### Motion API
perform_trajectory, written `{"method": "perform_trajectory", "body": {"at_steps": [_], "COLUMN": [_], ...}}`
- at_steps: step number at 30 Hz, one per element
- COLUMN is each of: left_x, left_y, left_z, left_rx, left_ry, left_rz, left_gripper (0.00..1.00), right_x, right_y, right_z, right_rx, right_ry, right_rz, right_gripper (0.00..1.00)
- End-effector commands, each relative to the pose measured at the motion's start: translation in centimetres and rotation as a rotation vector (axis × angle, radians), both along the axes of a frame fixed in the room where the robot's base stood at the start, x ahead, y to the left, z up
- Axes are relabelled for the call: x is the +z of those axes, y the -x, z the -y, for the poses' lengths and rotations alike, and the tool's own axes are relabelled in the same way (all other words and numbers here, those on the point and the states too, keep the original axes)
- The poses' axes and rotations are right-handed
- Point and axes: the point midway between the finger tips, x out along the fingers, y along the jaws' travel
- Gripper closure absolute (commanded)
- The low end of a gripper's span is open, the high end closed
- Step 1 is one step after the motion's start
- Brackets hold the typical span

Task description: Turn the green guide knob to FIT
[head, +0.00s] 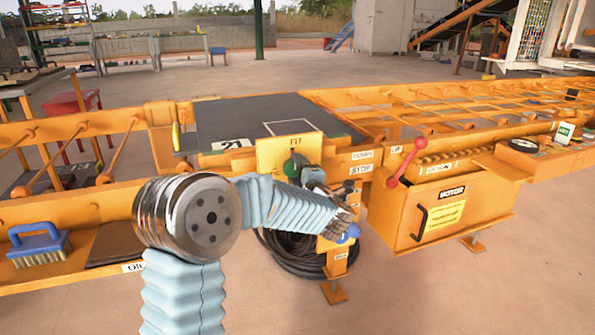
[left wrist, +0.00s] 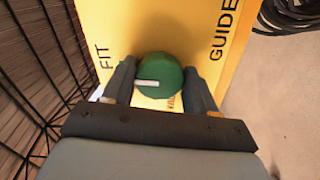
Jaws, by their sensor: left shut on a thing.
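The green guide knob (head: 291,167) is on a yellow panel (head: 270,150) with FIT written at its top. In the left wrist view the knob (left wrist: 162,78) sits between the two dark fingers of my left gripper (left wrist: 160,88), which is shut on it. The knob's white mark points left, toward the panel side that bears FIT (left wrist: 105,57). GUIDE (left wrist: 224,30) is on the other side, and a word below the knob is partly hidden. In the head view the fingers are partly hidden beside the knob. My right gripper is out of view.
A red-handled lever (head: 406,163) and an orange box (head: 440,215) stand to the right. A black hose coil (head: 290,255) hangs below the panel. A blue ball knob (head: 353,231) is close to my left wrist. A blue brush (head: 38,245) lies at left.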

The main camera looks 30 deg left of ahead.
Motion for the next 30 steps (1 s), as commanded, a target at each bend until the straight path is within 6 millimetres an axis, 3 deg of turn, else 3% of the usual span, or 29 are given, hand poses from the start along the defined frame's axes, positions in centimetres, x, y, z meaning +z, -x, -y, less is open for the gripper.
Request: {"method": "perform_trajectory", "body": {"at_steps": [8,9,13,23,30], "left_x": [-0.1,-0.1,-0.1,0.0,0.0], "left_y": [0.0,0.0,0.0,0.2,2.9], "left_z": [0.1,0.1,0.1,0.3,3.6], "left_rx": [-0.004,-0.004,-0.003,-0.002,-0.006], "left_ry": [0.001,0.001,0.000,0.000,0.001], "left_rz": [-0.003,-0.003,-0.002,0.000,0.001], "left_gripper": [0.73,0.38,0.19,0.19,0.19], "right_x": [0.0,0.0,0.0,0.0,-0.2], "right_y": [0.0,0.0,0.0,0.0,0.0], "right_z": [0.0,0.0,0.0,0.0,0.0], "right_rx": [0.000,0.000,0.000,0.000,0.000], "right_ry": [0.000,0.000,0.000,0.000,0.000], "right_rz": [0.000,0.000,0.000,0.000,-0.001], "right_gripper": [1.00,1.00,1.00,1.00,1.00]}}
